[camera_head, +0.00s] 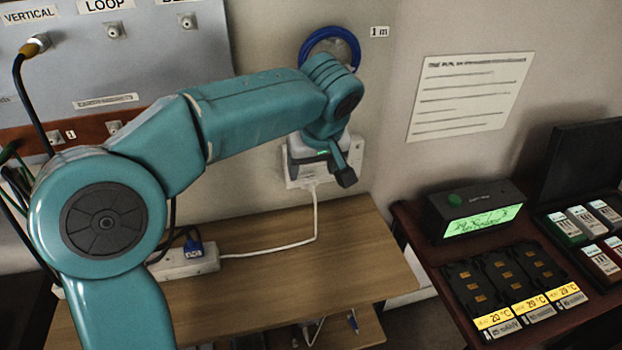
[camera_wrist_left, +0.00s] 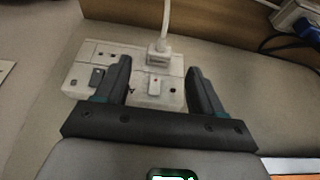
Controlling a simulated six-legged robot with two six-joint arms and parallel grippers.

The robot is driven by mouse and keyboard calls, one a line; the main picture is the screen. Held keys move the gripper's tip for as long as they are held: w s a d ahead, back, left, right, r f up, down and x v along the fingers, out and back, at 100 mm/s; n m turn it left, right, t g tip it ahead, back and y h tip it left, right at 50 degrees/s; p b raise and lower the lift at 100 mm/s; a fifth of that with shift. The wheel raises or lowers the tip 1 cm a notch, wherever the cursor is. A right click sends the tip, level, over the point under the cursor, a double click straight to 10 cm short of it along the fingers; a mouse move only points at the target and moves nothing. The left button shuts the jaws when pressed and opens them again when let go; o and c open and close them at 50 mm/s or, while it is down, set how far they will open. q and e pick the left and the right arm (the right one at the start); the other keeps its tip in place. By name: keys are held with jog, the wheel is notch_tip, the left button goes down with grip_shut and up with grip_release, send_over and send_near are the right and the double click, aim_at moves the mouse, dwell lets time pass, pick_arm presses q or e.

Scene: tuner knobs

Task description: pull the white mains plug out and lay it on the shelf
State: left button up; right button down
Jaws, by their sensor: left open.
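The white mains plug (camera_wrist_left: 158,57) sits in the white double wall socket (camera_wrist_left: 82,78) in the left wrist view, with its white cord leaving it. In the head view my arm and gripper hide the plug; an edge of the socket (camera_head: 357,155) and the cord (camera_head: 315,210) show. My left gripper (camera_head: 340,176) is open in front of the socket. In the left wrist view its two fingers (camera_wrist_left: 159,66) stand on either side of the plug with gaps, not gripping it. The wooden shelf (camera_head: 345,255) lies below the socket. My right gripper is not in view.
A white power strip (camera_head: 185,263) with a blue plug (camera_head: 194,246) lies on the shelf's left; the cord runs to it. A blue cable coil (camera_head: 345,42) hangs above the socket. A lit green display (camera_head: 480,218) stands on the right table. The shelf's right part is clear.

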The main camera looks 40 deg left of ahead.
aim_at(310, 182)
pick_arm(q)
jog(key=x, duration=0.5)
jog(key=shift+w+a, duration=0.1)
jog(key=shift+b, duration=0.3)
jog(key=c, duration=1.1)
